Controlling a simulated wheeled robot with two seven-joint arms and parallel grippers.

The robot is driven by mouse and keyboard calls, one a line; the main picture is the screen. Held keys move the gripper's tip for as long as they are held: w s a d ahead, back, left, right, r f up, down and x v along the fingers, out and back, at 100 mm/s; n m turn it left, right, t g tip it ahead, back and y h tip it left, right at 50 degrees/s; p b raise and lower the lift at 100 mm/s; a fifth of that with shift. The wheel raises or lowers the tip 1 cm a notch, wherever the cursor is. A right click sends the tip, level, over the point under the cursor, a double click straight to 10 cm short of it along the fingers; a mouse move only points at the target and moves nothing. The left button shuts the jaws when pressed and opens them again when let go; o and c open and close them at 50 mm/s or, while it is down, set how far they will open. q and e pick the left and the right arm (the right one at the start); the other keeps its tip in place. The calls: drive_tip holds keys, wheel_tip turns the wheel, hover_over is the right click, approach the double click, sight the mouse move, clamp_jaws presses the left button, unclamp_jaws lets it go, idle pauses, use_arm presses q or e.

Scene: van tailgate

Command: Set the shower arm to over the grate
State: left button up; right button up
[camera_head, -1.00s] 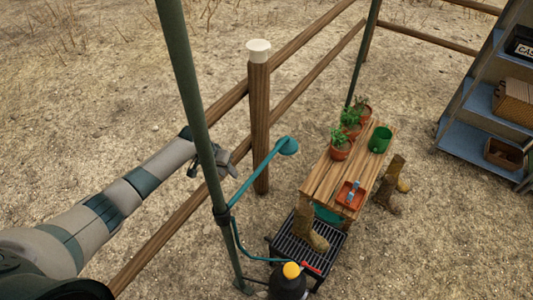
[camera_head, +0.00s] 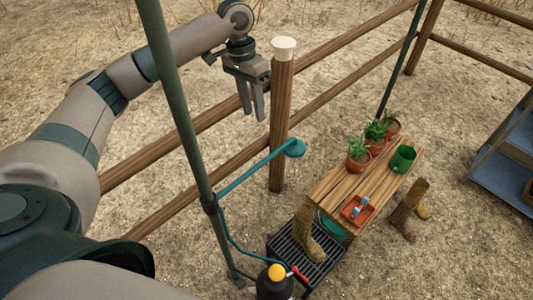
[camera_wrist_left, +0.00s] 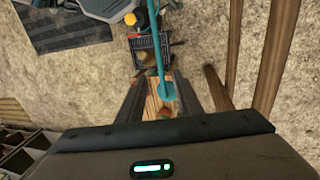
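The teal shower arm (camera_head: 252,172) reaches from a clamp on the green pole (camera_head: 182,120) up and right to its round shower head (camera_head: 295,148). In the head view the shower head appears beside the fence post, off to the far side of the grate (camera_head: 318,262). A boot stands on the grate. My left gripper (camera_head: 253,115) hangs above and left of the shower head, fingers down, apart and empty. In the left wrist view, the shower head (camera_wrist_left: 166,91) appears between the open fingers, with the shower arm (camera_wrist_left: 157,45) running up from it. My right gripper is not in view.
The white-capped fence post (camera_head: 281,120) stands close to my left gripper. A dark bottle with a yellow top (camera_head: 276,282) is near the pole's foot.

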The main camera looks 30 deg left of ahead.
sight(265, 159)
use_arm(q)
drive_tip(key=d+f+p, duration=0.1)
drive_tip(key=f, duration=0.4)
drive_tip(key=d+f+p, duration=0.1)
drive_tip(key=f, duration=0.4)
drive_tip(key=s+d+f+p, duration=0.1)
drive_tip(key=f+p, duration=0.1)
drive_tip(key=f, duration=0.3)
drive_tip(key=shift+d+f, duration=0.15)
drive_tip(key=shift+d, duration=0.05)
drive_tip(key=shift+d+f, duration=0.15)
drive_tip(key=shift+f, duration=0.75)
drive_tip(key=shift+c, duration=0.6)
clamp_jaws()
